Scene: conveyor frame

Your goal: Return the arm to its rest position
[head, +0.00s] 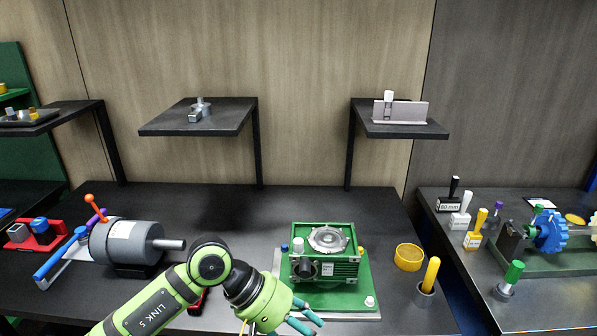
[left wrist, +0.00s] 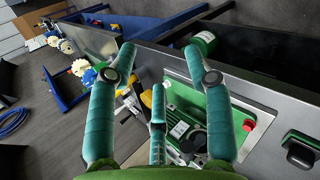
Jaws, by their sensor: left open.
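My left arm (head: 160,300), green with dark joints, reaches in from the bottom left in the head view. My left gripper (head: 303,315) is at the front edge of the bench, just in front of the green gearbox housing (head: 325,255) on its green base plate (head: 362,290). In the left wrist view my left gripper (left wrist: 158,65) has its teal fingers spread apart with nothing between them. My right gripper is not in view.
The dark bench (head: 225,215) also holds a grey motor (head: 125,242) at left, plus a yellow ring (head: 408,257) and a yellow-handled tool (head: 430,274) right of the housing. Shelves (head: 197,117) stand behind. A second bench (head: 550,312) with several tools is at right.

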